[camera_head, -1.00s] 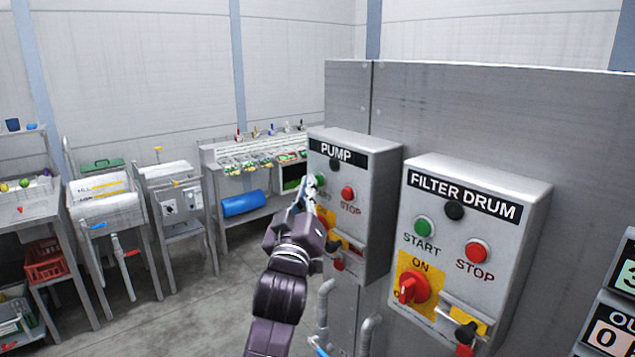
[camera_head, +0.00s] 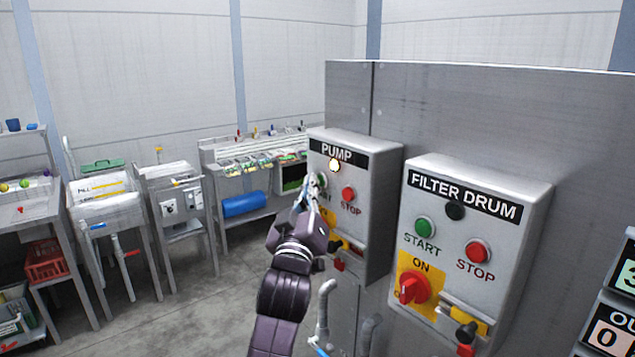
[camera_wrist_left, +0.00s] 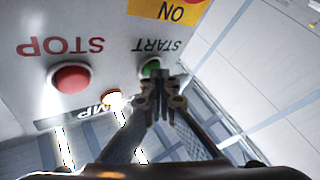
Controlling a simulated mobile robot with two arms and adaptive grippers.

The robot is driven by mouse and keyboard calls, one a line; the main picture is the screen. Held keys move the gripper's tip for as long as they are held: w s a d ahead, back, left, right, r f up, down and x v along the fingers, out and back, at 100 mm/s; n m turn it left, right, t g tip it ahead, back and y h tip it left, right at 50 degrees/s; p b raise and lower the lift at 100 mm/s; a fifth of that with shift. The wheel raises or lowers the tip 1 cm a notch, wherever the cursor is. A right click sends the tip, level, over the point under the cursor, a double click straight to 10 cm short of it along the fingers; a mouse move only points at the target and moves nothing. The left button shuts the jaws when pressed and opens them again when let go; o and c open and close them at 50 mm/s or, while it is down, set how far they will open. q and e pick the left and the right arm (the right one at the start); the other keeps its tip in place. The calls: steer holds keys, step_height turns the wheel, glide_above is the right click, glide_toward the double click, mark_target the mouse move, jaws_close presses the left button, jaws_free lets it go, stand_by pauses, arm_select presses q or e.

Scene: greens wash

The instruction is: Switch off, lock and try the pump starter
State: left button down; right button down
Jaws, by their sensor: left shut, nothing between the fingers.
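The PUMP starter box (camera_head: 377,190) is a grey box on the grey cabinet. Its lamp (camera_head: 335,165) glows orange-white, and the glow also shows in the left wrist view (camera_wrist_left: 112,98). My left gripper (camera_head: 315,184) is shut and empty, its tips at the green START button (camera_wrist_left: 150,68), seemingly touching it. The tips also show in the left wrist view (camera_wrist_left: 158,82). The red STOP button (camera_head: 348,194) is beside it, clear of the fingers. The yellow ON plate (camera_wrist_left: 170,10) shows partly; the pump's rotary switch is hidden behind my gripper. A red item (camera_head: 339,265) shows low on the box.
The FILTER DRUM box (camera_head: 530,215) stands close on the right, with a red switch handle (camera_head: 415,288) by ON and a dark lamp (camera_head: 454,211). Grey pipes (camera_head: 325,305) rise below the pump box. Benches and a blue roll (camera_head: 244,204) stand left; open floor lies between.

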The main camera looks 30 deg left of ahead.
arm_select(q)
steer(key=shift+s+a+f, duration=0.1)
steer(key=shift+s+a, duration=0.2)
steer(key=shift+s, duration=0.45)
steer(key=s, duration=0.1)
steer(key=s+a+p, duration=0.1)
steer(key=s, duration=0.1)
steer(key=s+a, duration=0.1)
steer(key=shift+s+p, duration=0.3)
steer(key=shift+p, duration=0.05)
stand_by(0.5)
